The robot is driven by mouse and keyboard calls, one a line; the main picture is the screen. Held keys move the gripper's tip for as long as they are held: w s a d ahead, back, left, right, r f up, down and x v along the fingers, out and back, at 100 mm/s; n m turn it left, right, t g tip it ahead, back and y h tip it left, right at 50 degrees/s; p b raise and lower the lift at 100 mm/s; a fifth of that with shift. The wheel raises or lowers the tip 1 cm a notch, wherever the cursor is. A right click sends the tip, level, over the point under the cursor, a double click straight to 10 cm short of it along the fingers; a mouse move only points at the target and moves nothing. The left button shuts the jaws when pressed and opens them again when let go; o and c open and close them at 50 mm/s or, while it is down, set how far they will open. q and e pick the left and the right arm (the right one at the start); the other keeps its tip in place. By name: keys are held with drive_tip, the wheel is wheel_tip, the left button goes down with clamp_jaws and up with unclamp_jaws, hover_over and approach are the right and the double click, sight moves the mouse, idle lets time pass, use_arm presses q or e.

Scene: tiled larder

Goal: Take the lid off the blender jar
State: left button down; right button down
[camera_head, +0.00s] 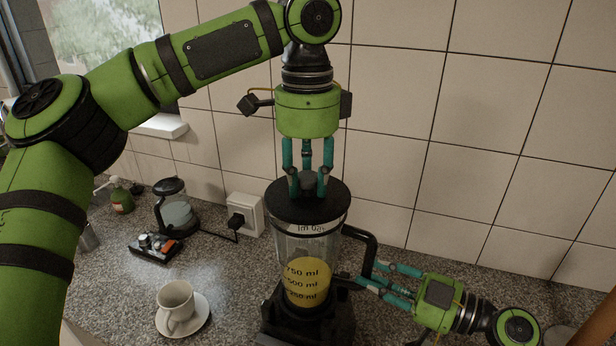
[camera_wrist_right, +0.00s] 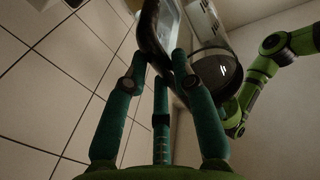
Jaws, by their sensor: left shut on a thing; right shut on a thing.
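The blender jar (camera_head: 293,245) stands upright on its black base (camera_head: 285,328) on the counter, with yellow liquid inside. Its black lid (camera_head: 333,206) sits on the jar's top, with a grey knob (camera_head: 308,180) in the middle. My left gripper (camera_head: 308,186) points straight down from above and is shut on the lid's knob. My right gripper (camera_head: 368,277) comes in from the right and is shut on the jar's black handle (camera_head: 369,241), near its lower part. In the right wrist view the fingers close around the handle (camera_wrist_right: 152,32), with the jar (camera_wrist_right: 208,30) beside it.
A white cup (camera_head: 175,301) stands on a saucer (camera_head: 200,325) left of the blender. A small glass jug (camera_head: 176,208), a black box with knobs (camera_head: 155,247) and a soap bottle (camera_head: 121,197) stand further back. A wall socket (camera_head: 245,213) is behind. The tiled wall is close behind the blender.

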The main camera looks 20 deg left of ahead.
sight(307, 175)
drive_tip(key=shift+f, duration=0.3)
use_arm(q)
drive_tip(key=shift+r, duration=2.05)
use_arm(e)
drive_tip(key=c, duration=1)
unclamp_jaws()
use_arm(q)
drive_tip(key=shift+w, duration=0.1)
use_arm(e)
drive_tip(key=shift+o, duration=0.3)
drive_tip(key=shift+r, duration=0.1)
use_arm(q)
drive_tip(key=shift+a, duration=0.1)
